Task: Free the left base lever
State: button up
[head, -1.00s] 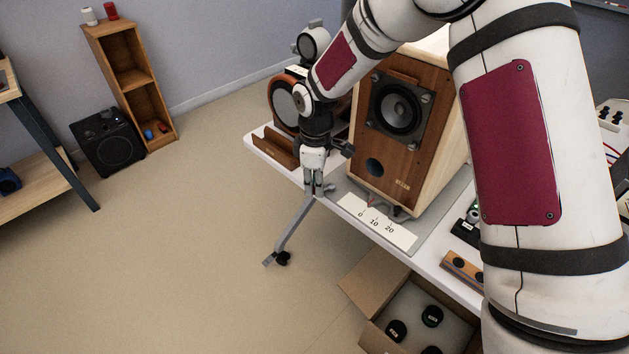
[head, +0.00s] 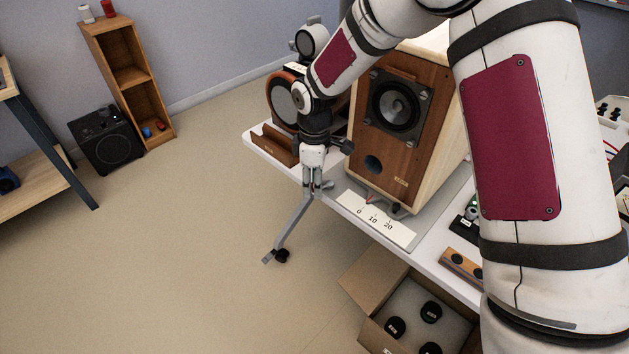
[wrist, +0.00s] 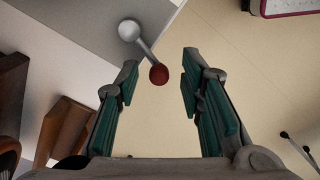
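The wooden speaker (head: 385,150) stands on a grey base plate (head: 420,224) on the white bench. In the wrist view, a lever with a silver ball end (wrist: 129,30), a short rod and a red knob (wrist: 159,74) sticks out past the grey plate's edge (wrist: 85,22). My gripper (wrist: 160,80) is open, with green-padded fingers on either side of the knob. The knob appears between the fingertips, nearer the left finger; I cannot tell its depth. In the head view, my gripper (head: 316,186) points down at the bench's front edge, left of the speaker; the lever is hard to make out there.
A white scale strip (head: 375,220) lies before the speaker. A brown wooden tray (head: 275,146) is left of my gripper. An open cardboard box (head: 365,278) with round parts stands below the bench edge. The floor (head: 190,230) to the left is clear.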

notch_tip(320, 180, up, 12)
dwell(0.5)
dwell(0.3)
jog(key=s+d+r+m+t+h+p, duration=0.15)
jog(key=s+d+r+m, duration=0.25)
jog(key=s+d+r, duration=0.4)
jog(key=s+d+r+m+t+y+p, duration=0.1)
jog(key=s+d+r+m+p, duration=0.25)
jog(key=s+r, duration=0.45)
jog(key=s+d+r+m+t+p, duration=0.1)
jog(key=s+d+r+m+p, duration=0.1)
jog(key=s, duration=0.7)
jog(key=s+d+r+m+p, duration=0.2)
jog(key=s+d+r+m, duration=0.3)
jog(key=s, duration=0.5)
jog(key=shift+r+m+t+p, duration=0.35)
jog(key=shift+r+m, duration=0.15)
jog(key=shift+m, duration=0.25)
